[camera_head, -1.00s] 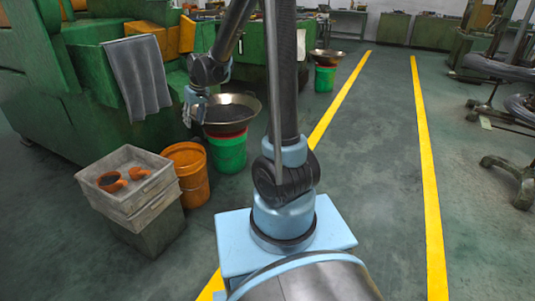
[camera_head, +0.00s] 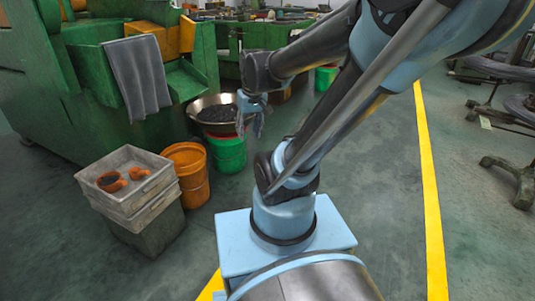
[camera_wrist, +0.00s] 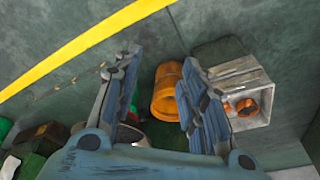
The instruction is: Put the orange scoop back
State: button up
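The orange scoop (camera_head: 113,182) lies in the upper grey crate (camera_head: 150,186) at the left of the head view. It also shows in the wrist view (camera_wrist: 239,107), inside the crate at the right. My gripper (camera_head: 252,118) hangs in the air to the right of the metal basin, well apart from the scoop. In the wrist view its two fingers (camera_wrist: 161,58) are spread apart with nothing between them but a view of the floor and an orange bucket beyond. The gripper is empty.
The orange bucket (camera_head: 189,178) stands right of the stacked crates. The metal basin (camera_head: 212,106) of dark pieces rests above a green bucket (camera_head: 228,153). A green machine (camera_head: 100,110) with a grey towel stands behind.

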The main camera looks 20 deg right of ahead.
jog(key=s+d+f+m, duration=0.1)
jog(key=s+d+f, duration=0.3)
jog(key=s, duration=0.5)
jog(key=shift+s+d+f+m+h, duration=0.15)
jog(key=shift+s+f+m+h, duration=0.1)
jog(key=shift+s+m+h, duration=0.15)
dwell(0.8)
